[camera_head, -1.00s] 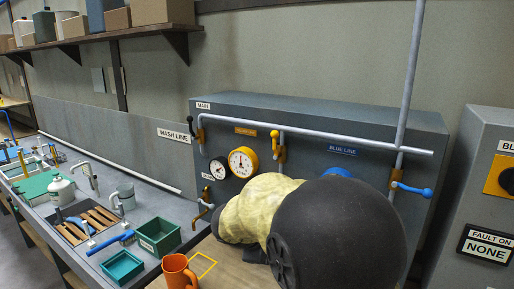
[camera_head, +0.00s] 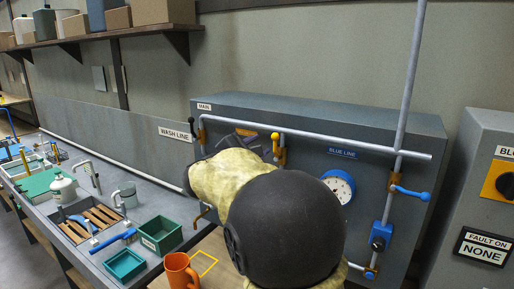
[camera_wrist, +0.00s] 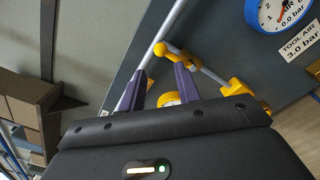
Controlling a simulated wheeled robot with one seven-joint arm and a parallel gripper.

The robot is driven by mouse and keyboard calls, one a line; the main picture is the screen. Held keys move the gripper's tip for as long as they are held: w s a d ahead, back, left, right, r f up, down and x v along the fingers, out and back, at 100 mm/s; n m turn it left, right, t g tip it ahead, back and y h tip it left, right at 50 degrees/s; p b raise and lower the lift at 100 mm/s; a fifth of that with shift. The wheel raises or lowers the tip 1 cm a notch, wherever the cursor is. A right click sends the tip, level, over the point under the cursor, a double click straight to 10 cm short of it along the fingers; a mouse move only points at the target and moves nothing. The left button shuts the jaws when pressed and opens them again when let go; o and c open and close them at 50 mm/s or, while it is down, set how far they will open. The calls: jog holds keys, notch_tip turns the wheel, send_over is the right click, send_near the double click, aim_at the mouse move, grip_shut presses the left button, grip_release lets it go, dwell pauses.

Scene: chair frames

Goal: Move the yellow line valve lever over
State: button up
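The yellow line valve lever (camera_head: 275,142) stands upright on the pipe along the cabinet front, its yellow knob at the top. In the wrist view the yellow lever (camera_wrist: 172,51) lies just beyond the fingertips, near the middle. My gripper (camera_wrist: 160,72) is open and empty, its two purple fingers spread apart. They point toward the lever, and I see no contact. In the head view my gripper is partly hidden by my own arm, just left of the lever. A yellow-rimmed gauge (camera_wrist: 168,98) shows between the fingers.
A black lever (camera_head: 191,124) is to the left and a blue lever (camera_head: 411,193) to the right. The blue-rimmed gauge (camera_head: 340,186) is on the cabinet (camera_head: 420,140). An orange mug (camera_head: 179,271) and green bins (camera_head: 160,235) stand below left.

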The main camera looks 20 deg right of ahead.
aim_at(274, 138)
jog(key=p+x, duration=0.3)
jog(key=x, duration=0.3)
jog(key=shift+w+d+r, duration=0.15)
jog(key=shift+d, duration=0.25)
jog(key=shift+w+d+r+p, duration=0.1)
jog(key=shift+w+d+p, duration=0.15)
jog(key=shift+p, duration=0.3)
jog(key=shift+w+d, duration=0.1)
jog(key=shift+d, duration=0.05)
jog(key=shift+c, duration=0.8)
jog(key=shift+d+f, duration=0.1)
jog(key=shift+f, duration=0.2)
jog(key=c, duration=0.3)
